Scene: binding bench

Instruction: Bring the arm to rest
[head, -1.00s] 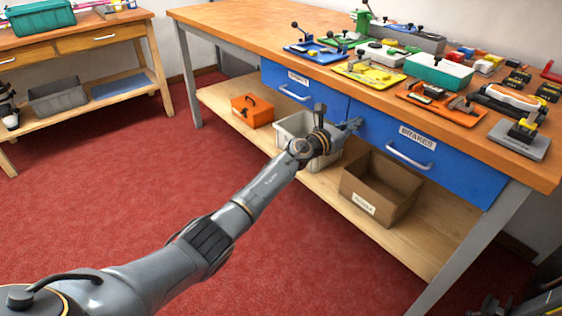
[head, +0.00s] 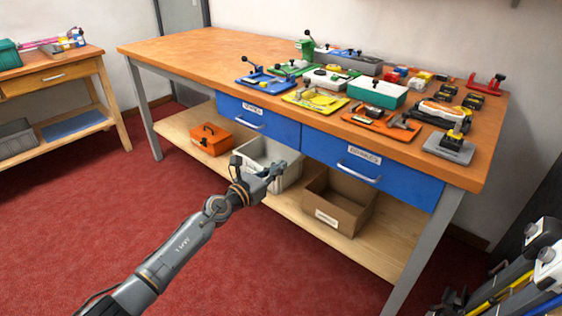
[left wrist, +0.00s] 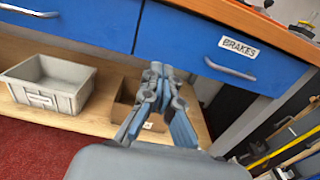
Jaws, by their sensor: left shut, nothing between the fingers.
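My left gripper (head: 276,172) is shut and empty. In the head view it hangs at the end of my outstretched left arm, in front of the bench and overlapping the grey bin (head: 256,154) on the lower shelf. In the left wrist view its fingers (left wrist: 157,98) are together, below the blue drawer fronts and in front of the brown box (left wrist: 124,95). No contact with the bench shows. My right gripper is not in view.
The workbench (head: 190,50) has two closed blue drawers, the right one (head: 372,168) labelled BRAKES. Long-handled tools (head: 520,275) stand at the lower right. Red carpet (head: 70,230) is clear at the left.

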